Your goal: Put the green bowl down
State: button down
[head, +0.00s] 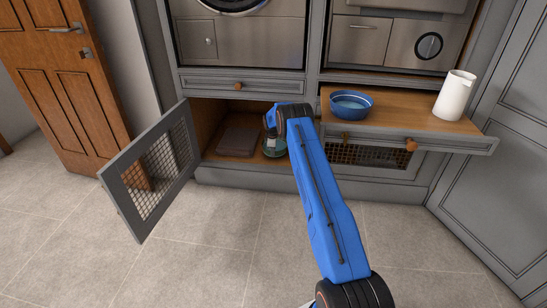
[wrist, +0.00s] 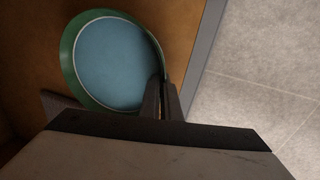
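The green bowl (wrist: 72,62), with a pale blue inside, fills the upper left of the wrist view. My gripper (wrist: 161,84) is closed on its right rim, one finger on each side of the wall. In the head view the green bowl (head: 272,152) is in the open lower cabinet, low over the wooden floor (head: 234,153) near its front edge, partly hidden by my arm. The bowl looks about level. I cannot tell whether its base touches the floor.
A dark folded or flat item (head: 239,141) lies left of the bowl in the cabinet. The mesh door (head: 150,172) stands open at left. On the pulled-out wooden shelf at right are a blue bowl (head: 351,105) and a white pitcher (head: 455,96).

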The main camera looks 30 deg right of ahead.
jog(key=shift+s+x, duration=0.1)
jog(key=shift+x, duration=0.55)
jog(key=shift+s+x, duration=0.15)
jog(key=shift+x, duration=0.55)
jog(key=shift+s+f, duration=0.1)
jog(key=shift+f, duration=0.1)
jog(key=c, duration=2)
grip_release()
jog(key=shift+r, duration=0.1)
jog(key=v, duration=0.7)
jog(key=shift+r, duration=0.3)
jog(key=shift+a, duration=0.1)
